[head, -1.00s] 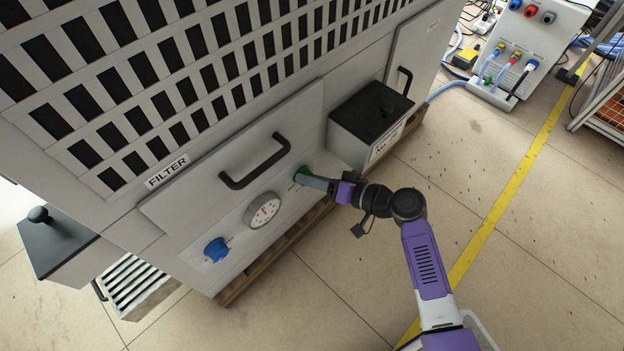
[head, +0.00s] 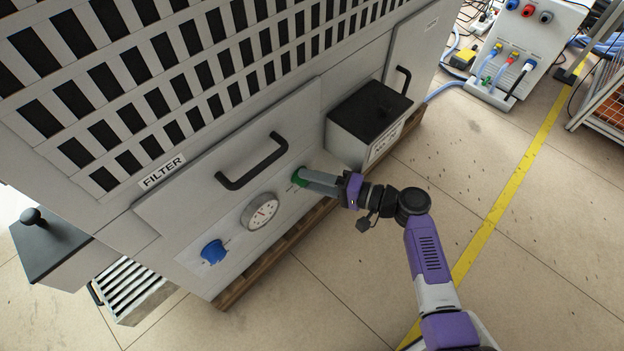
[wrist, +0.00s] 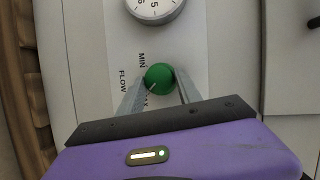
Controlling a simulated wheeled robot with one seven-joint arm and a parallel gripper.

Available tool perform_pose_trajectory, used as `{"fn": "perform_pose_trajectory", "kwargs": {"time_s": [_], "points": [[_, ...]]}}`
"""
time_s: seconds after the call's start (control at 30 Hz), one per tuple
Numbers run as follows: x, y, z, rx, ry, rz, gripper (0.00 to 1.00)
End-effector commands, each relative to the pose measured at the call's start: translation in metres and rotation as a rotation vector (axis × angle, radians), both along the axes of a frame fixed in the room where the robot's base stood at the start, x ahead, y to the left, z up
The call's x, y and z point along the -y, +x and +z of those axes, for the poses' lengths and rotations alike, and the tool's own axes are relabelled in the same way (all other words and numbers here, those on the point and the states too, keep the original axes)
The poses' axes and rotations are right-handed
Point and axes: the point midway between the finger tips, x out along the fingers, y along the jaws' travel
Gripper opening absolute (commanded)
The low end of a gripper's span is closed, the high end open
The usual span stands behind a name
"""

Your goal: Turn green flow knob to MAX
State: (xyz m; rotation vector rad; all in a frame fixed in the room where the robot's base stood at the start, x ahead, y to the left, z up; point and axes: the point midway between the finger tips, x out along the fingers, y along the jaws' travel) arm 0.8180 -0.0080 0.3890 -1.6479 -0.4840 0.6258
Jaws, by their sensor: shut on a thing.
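The green flow knob (wrist: 159,78) is on the lower front panel of the machine, and it also shows in the head view (head: 299,176). In the wrist view a pale mark on the knob's face points down and left, towards the partly hidden MAX label (wrist: 146,101). The MIN label (wrist: 142,61) and FLOW label (wrist: 122,81) are beside it. My gripper (wrist: 158,84) has one finger on each side of the knob and is shut on it. In the head view the fingers cover part of the knob.
A round gauge (head: 260,212) and a blue knob (head: 214,251) are left of the green knob. A black handle (head: 252,163) is above. A box with a black lid (head: 350,143) juts out at the right. Open floor (head: 480,180) is at the right.

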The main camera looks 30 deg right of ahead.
Motion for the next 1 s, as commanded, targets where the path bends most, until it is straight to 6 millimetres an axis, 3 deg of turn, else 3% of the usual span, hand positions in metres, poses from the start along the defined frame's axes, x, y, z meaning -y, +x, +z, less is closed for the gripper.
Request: {"fn": "perform_pose_trajectory", "kwargs": {"time_s": [0.4, 0.43, 0.53, 0.87, 1.0], "points": [[0.001, 0.000, -0.001, -0.005, 0.007, -0.003, 0.00], [0.001, 0.000, -0.001, -0.005, 0.007, -0.003, 0.45], [0.000, 0.000, -0.001, -0.005, 0.006, -0.003, 0.62], [0.002, -0.001, 0.000, -0.003, 0.006, -0.002, 0.62], [0.011, -0.012, 0.003, -0.005, 0.007, -0.003, 0.62]]}}
